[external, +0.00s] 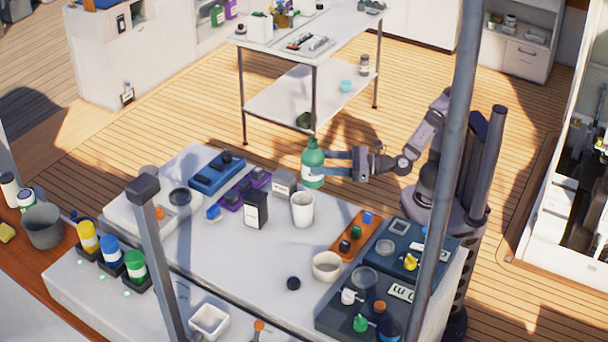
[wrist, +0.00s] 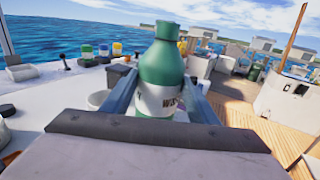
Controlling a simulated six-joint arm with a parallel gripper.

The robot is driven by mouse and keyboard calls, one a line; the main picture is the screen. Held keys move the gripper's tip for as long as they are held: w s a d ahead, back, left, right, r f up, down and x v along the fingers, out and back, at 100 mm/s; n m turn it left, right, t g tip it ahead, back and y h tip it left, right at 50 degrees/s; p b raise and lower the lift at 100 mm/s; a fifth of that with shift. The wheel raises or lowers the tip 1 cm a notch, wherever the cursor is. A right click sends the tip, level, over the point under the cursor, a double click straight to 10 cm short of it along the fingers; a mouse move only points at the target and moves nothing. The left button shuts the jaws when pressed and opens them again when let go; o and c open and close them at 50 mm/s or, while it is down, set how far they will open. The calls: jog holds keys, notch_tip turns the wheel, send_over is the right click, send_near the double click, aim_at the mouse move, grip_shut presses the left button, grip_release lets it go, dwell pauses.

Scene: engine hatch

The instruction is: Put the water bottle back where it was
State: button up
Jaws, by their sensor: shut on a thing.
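The water bottle is green with a white label (external: 313,165). It is upright near the far edge of the white worktop (external: 225,235) in the external view. My gripper (external: 325,163) reaches it from the right, with its blue fingers shut on the bottle's sides. In the wrist view the bottle (wrist: 160,75) stands between the two fingers, its label partly showing and its lower end hidden by my gripper. I cannot tell whether its base touches the worktop or is held above it.
A white cup (external: 302,210), a black box (external: 256,210) and an orange tray (external: 354,235) stand near the bottle. A blue case (external: 217,173) is to the left and dark cases (external: 365,300) at the front right. A white two-level table (external: 290,100) stands behind. The worktop's middle is mostly clear.

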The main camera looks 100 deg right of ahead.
notch_tip(320, 180, up, 22)
jog(key=p, duration=2)
jog(key=shift+w+f, duration=0.1)
jog(key=shift+f, duration=0.05)
jog(key=w+a+f+b, duration=0.6)
jog(key=w+a+f, duration=0.3)
jog(key=w, duration=0.3)
jog(key=w+a+f+b, duration=0.6)
jog(key=w+a+f, duration=0.3)
jog(key=w+f, duration=0.1)
jog(key=shift+w+a+f, duration=0.3)
jog(key=shift+w+a, duration=0.1)
jog(key=shift+w, duration=0.45)
jog(key=shift+f+p, duration=0.4)
jog(key=shift+f, duration=4.4)
